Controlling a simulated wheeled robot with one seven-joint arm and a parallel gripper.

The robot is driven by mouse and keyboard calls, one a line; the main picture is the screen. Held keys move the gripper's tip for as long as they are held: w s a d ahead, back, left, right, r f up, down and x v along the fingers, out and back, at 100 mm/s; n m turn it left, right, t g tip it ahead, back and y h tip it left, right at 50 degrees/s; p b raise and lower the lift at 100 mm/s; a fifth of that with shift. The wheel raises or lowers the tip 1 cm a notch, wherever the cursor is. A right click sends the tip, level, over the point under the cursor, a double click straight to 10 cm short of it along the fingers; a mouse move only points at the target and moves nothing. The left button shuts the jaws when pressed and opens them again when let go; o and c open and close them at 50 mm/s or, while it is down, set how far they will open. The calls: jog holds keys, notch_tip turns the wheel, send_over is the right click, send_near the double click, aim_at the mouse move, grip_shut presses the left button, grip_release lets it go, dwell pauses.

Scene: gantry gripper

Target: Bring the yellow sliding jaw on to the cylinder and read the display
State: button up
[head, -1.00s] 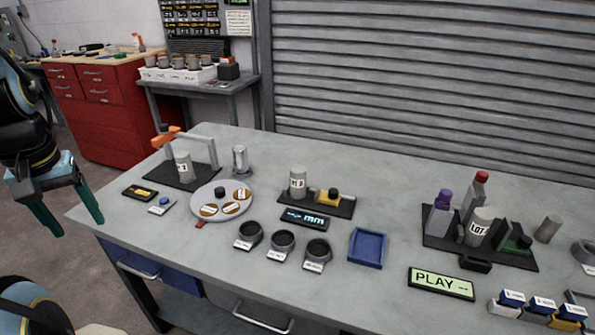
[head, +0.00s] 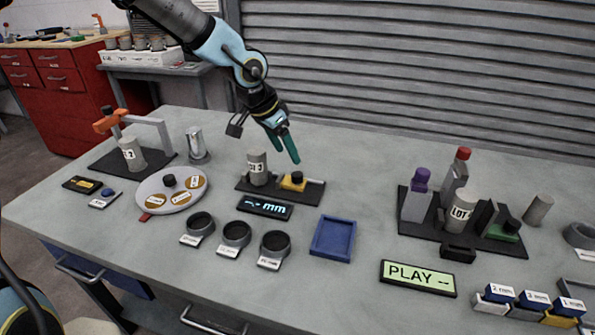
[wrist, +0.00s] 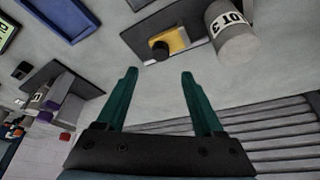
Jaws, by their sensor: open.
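The yellow sliding jaw (head: 294,182) with a black knob sits on a dark base plate (head: 314,194), right of the grey cylinder (head: 257,167), with a gap between them. The cylinder stands upright and bears a lot label. The display (head: 265,207) in front of the plate shows dashes and "mm". My gripper (head: 293,160) is open and empty, above and behind the jaw. In the wrist view, the open fingers (wrist: 160,75) point towards the yellow jaw (wrist: 172,42), and the cylinder (wrist: 234,40) is at the upper right.
A blue tray (head: 333,238) and several dark rings on labelled stands (head: 235,236) stand in front. A round plate with discs (head: 171,192) is at the left. A second fixture with purple- and red-capped pieces (head: 462,215) is at the right. Bench behind the jaw is clear.

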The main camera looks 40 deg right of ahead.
aim_at(297, 174)
jog(key=x, duration=0.8)
jog(key=shift+f, duration=0.3)
jog(key=shift+c, duration=0.3)
grip_shut()
dwell(0.7)
